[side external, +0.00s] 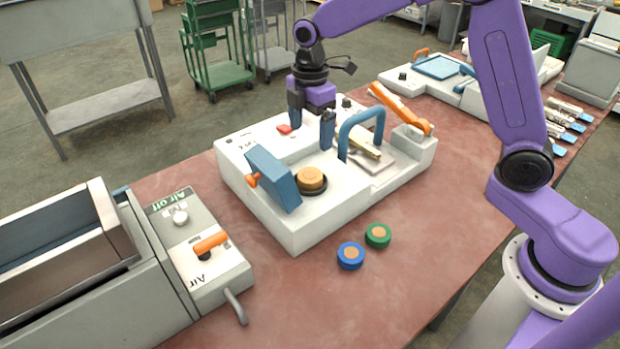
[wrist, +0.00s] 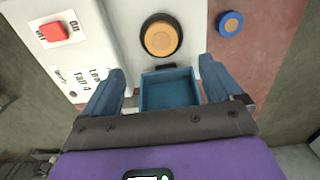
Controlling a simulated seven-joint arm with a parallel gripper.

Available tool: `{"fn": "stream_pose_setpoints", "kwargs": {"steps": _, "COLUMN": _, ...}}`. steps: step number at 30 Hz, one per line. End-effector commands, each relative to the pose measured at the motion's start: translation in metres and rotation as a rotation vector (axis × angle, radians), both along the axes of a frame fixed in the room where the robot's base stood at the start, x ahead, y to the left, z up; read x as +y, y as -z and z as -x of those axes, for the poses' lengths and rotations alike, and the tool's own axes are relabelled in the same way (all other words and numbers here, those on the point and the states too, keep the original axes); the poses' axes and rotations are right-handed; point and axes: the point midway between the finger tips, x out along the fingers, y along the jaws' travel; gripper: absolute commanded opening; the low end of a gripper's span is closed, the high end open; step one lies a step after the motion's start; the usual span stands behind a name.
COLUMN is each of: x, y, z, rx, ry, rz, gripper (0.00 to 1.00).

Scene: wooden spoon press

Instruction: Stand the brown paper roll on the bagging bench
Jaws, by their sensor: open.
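I cannot make out a brown paper roll or a bagging bench in either view. My gripper (side external: 312,122) is open above the white press machine (side external: 305,229). In the wrist view my gripper (wrist: 163,70) has its fingers wide apart, with nothing held. Between and beyond them in that view shows a blue hollow box-like part (wrist: 168,90), apparently the tilted blue part (side external: 273,178) of the side view. A round tan disc (side external: 311,179) sits in a dark ring beside it; the disc also shows in the wrist view (wrist: 160,39).
A blue puck (side external: 350,256) and a green puck (side external: 378,235) lie on the reddish table (side external: 430,270). The press has a blue arched handle (side external: 361,124) and an orange lever (side external: 402,107). An air-control box (side external: 196,250) stands left. Bare tabletop lies in front.

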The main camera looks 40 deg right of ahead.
Motion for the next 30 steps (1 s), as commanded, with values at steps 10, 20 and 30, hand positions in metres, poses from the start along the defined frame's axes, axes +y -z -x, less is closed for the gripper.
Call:
{"fn": "stream_pose_setpoints", "kwargs": {"steps": 10, "x": -0.001, "y": 0.057, "z": 0.001, "rx": 0.002, "ry": 0.001, "rz": 0.001, "gripper": 0.93}}
{"fn": "stream_pose_setpoints", "kwargs": {"steps": 20, "x": 0.002, "y": 0.084, "z": 0.002, "rx": 0.004, "ry": 0.002, "rz": 0.002, "gripper": 0.93}}
{"fn": "stream_pose_setpoints", "kwargs": {"steps": 30, "x": 0.003, "y": 0.116, "z": 0.002, "rx": -0.001, "ry": 0.002, "rz": -0.001, "gripper": 0.93}}
